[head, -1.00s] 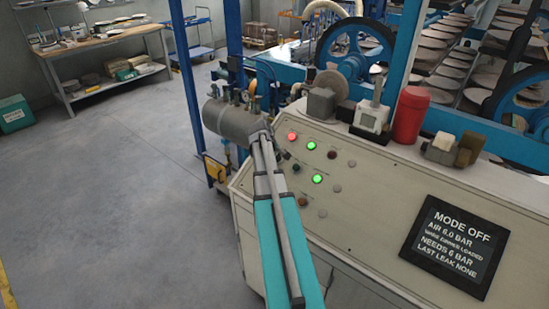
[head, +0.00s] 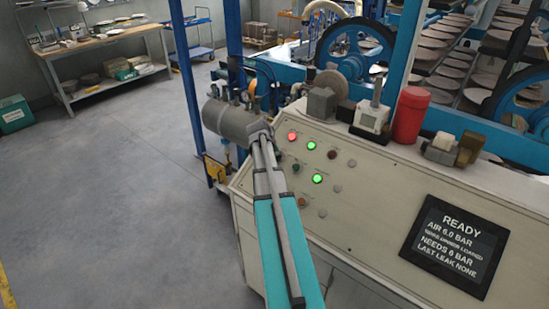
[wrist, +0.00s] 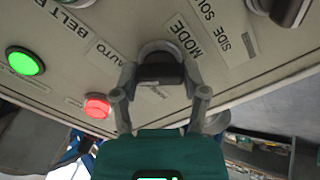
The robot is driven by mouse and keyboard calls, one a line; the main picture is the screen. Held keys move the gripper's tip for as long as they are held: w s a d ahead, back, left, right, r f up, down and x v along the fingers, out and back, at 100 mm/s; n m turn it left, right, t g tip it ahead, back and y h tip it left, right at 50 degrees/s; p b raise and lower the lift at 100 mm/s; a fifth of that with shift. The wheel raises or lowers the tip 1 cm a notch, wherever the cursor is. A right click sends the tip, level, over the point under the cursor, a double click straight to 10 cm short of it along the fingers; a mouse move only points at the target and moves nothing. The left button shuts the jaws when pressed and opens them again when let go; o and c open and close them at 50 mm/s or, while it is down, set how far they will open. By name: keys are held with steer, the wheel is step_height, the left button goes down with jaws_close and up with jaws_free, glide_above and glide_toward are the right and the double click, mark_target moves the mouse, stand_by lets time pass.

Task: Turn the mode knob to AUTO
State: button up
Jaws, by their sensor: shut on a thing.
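The mode knob (wrist: 159,56) is a black knob with a pale round base on the cream panel, at the top middle of the wrist view. A MODE label (wrist: 192,38) is to its right and an AUTO label (wrist: 103,53) to its left. My gripper (wrist: 161,76) is shut on the knob, with one finger on each side. Which way the knob points is hard to tell. In the head view my arm hides the knob. The display (head: 455,246) on the panel reads READY, with air at 6.0 bar.
A green light (wrist: 25,61) and a red light (wrist: 97,106) are left of the knob in the wrist view. Another black knob (wrist: 291,10) is at the upper right. A red canister (head: 410,115) and a small white device (head: 372,117) stand on the console top.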

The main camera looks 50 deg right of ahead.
steer(key=shift+s+m, duration=0.1)
steer(key=shift+m, duration=0.7)
steer(key=o, duration=1.2)
steer(key=shift+c, duration=0.2)
steer(key=shift+d, duration=0.15)
